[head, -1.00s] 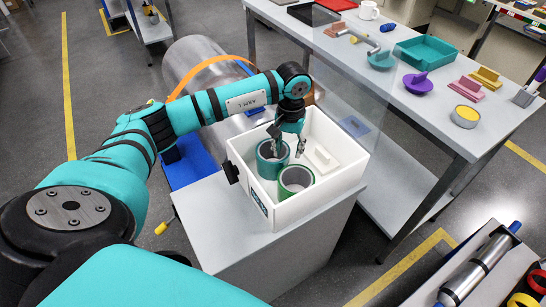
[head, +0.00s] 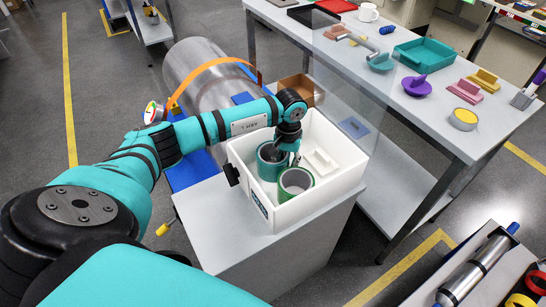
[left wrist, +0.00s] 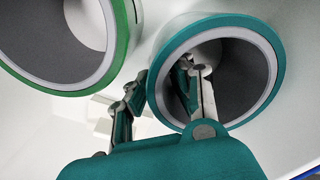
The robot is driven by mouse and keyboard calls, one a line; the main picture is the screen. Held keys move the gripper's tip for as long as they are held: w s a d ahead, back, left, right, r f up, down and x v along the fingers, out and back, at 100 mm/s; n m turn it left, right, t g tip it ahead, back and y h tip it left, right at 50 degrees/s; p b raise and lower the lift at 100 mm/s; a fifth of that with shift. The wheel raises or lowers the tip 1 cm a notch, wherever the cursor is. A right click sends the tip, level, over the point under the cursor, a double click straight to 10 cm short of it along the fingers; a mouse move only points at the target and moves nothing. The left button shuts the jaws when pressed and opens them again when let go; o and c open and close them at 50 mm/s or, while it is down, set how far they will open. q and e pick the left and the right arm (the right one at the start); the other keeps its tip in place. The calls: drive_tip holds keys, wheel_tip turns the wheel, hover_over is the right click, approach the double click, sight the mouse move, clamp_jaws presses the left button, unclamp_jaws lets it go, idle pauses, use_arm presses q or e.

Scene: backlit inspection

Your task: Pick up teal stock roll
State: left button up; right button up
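The teal stock roll (head: 265,171) stands upright in a white bin (head: 318,192), beside a green-edged roll (head: 296,182). My left gripper (head: 285,158) points down into the bin at the teal roll. In the left wrist view, the teal roll (left wrist: 277,75) shows its open bore and grey inner wall. There my left gripper (left wrist: 171,78) has one finger inside the bore and the other outside, between the two rolls. The fingers are apart with the roll's wall between them, and gaps show beside the wall. The green-edged roll also shows there (left wrist: 122,45). My right gripper is out of view.
A pale block (head: 320,161) lies in the bin's far right part. The bin stands on a grey cabinet (head: 285,250). A clear panel (head: 350,75) rises behind it, before a table (head: 440,130) with several coloured items. A large metal cylinder (head: 195,70) lies behind my arm.

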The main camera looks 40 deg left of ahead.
use_arm(q)
clamp_jaws()
drive_tip(key=shift+r, duration=0.2)
